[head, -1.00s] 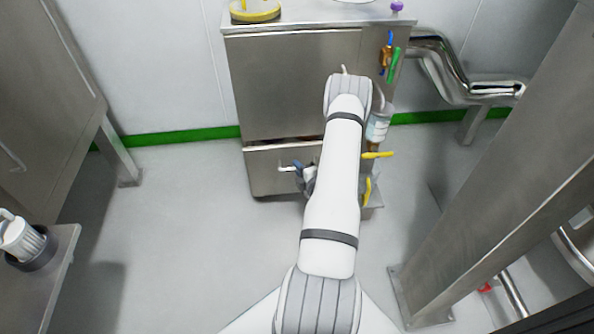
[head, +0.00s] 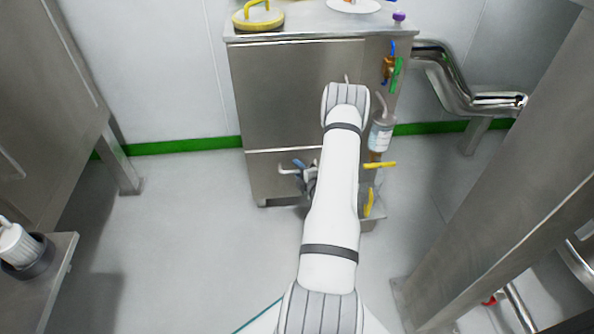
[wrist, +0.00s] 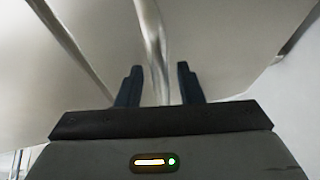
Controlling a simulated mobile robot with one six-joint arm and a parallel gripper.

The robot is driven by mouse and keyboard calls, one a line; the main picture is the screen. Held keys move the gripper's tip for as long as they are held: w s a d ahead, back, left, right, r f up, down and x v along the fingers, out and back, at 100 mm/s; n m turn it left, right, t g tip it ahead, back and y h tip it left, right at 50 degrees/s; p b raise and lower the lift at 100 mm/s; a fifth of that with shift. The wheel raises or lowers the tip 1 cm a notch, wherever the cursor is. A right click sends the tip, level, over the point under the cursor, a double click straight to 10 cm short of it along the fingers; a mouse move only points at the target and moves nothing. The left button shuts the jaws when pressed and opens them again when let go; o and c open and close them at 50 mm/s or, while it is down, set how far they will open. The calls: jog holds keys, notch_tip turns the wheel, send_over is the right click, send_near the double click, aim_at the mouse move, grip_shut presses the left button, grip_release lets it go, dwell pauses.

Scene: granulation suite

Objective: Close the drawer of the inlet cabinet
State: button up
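The inlet cabinet (head: 290,95) is a steel unit against the back wall. Its drawer (head: 268,182) is the lower front panel, and the visible part of its front looks flush with the panel above, with no open gap showing. The drawer's handle (head: 287,171) sticks out at the left of my gripper (head: 308,178), which is at the drawer front and partly hidden by my arm. In the wrist view my gripper (wrist: 158,84) has its two dark fingers apart. A pale metal bar (wrist: 152,40) shows between them; I cannot tell if they touch it.
A yellow-handled disc (head: 258,18) lies on the cabinet top. A labelled bottle (head: 380,135), yellow levers (head: 379,165) and coloured valves are at the cabinet's right side. A steel post (head: 500,180) stands at right, a bench (head: 50,268) at left. Floor left of my arm is clear.

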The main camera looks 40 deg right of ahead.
jog(key=p+v, duration=0.2)
jog(key=v, duration=0.5)
jog(key=shift+s, duration=0.35)
jog(key=shift+a+r, duration=0.1)
jog(key=shift+r, duration=0.05)
